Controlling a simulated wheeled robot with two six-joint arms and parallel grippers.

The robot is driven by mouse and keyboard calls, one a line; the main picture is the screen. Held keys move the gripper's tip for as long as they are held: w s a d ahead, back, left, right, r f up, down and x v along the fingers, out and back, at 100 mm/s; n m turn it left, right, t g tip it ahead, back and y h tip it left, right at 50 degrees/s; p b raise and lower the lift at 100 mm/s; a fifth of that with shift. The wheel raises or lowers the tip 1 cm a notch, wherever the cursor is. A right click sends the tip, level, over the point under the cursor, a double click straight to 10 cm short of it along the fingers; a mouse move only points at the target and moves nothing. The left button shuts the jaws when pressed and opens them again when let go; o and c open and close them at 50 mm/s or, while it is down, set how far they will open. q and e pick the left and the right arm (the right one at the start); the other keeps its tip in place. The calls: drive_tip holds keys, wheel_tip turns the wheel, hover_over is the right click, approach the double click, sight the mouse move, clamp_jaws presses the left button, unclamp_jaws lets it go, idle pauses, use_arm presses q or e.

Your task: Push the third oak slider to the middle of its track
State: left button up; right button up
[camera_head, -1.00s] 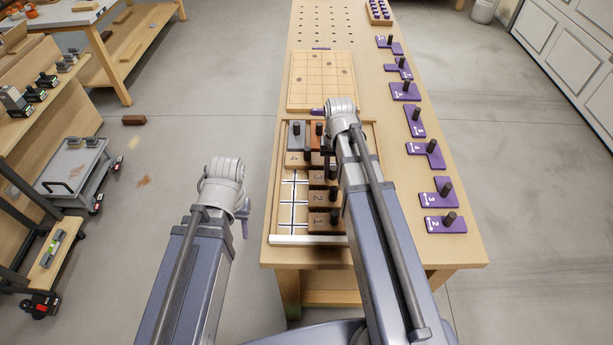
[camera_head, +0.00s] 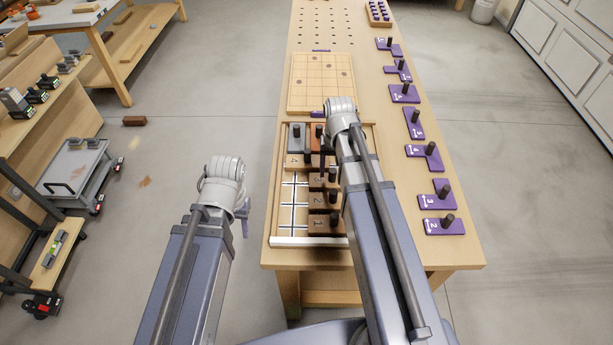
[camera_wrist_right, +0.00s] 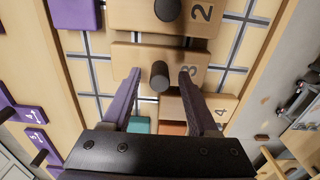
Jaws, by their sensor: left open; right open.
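The third oak slider, marked 3 (camera_head: 317,181), sits in the tracked tray (camera_head: 283,240), between the slider marked 2 (camera_head: 317,201) and the slider marked 4 (camera_head: 293,159). In the right wrist view the third slider (camera_wrist_right: 130,58) lies flat with its dark upright knob (camera_wrist_right: 160,75). My right gripper (camera_wrist_right: 158,78) is open, its fingertips on either side of that knob with gaps visible. In the head view my right arm partly hides the right ends of the sliders. My left gripper (camera_head: 245,225) is open and empty, left of the bench and away from the tray.
A slider marked 1 (camera_head: 320,222) sits at the tray's near end. Grey (camera_head: 296,134) and reddish (camera_head: 315,133) blocks stand beyond slider 4. The left part of the tray beside sliders 1 to 3 is clear. Several purple numbered pieces with pegs (camera_head: 440,223) line the bench's right side.

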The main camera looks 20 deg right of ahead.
sight(333, 170)
drive_tip(key=shift+r+p, duration=2.85)
drive_tip(key=shift+r, duration=0.3)
